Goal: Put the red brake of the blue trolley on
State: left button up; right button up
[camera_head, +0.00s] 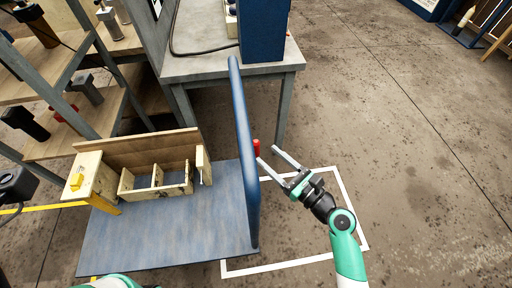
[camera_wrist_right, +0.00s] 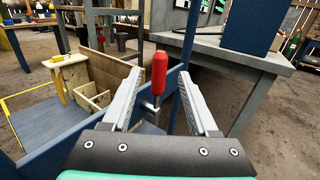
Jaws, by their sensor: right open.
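The red brake (camera_head: 256,148) is a small red handle at the right side of the blue trolley (camera_head: 170,245), beside its blue push bar (camera_head: 243,150). In the right wrist view the brake (camera_wrist_right: 159,73) stands upright on a metal stem, between the two fingers as seen from behind. My right gripper (camera_head: 268,155) is open and empty, its fingertips close to the brake. It also shows in the right wrist view (camera_wrist_right: 158,78), with a gap on each side of the handle. Contact cannot be told. My left gripper is not visible.
A wooden box with compartments (camera_head: 125,185) stands on the trolley. A grey workbench (camera_head: 190,68) is behind the bar, and wooden shelves (camera_head: 85,137) stand at the left.

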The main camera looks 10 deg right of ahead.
aim_at(259, 148)
jog(key=b+x, duration=0.2)
jog(key=x, duration=0.3)
jog(key=shift+w+a+f, duration=0.1)
jog(key=shift+w+f, duration=0.05)
jog(key=shift+f, duration=0.05)
jog(key=shift+w+a+r, duration=0.2)
jog(key=shift+w+a, duration=0.1)
jog(key=shift+w, duration=0.2)
jog(key=shift+c, duration=0.2)
grip_shut()
dwell(0.4)
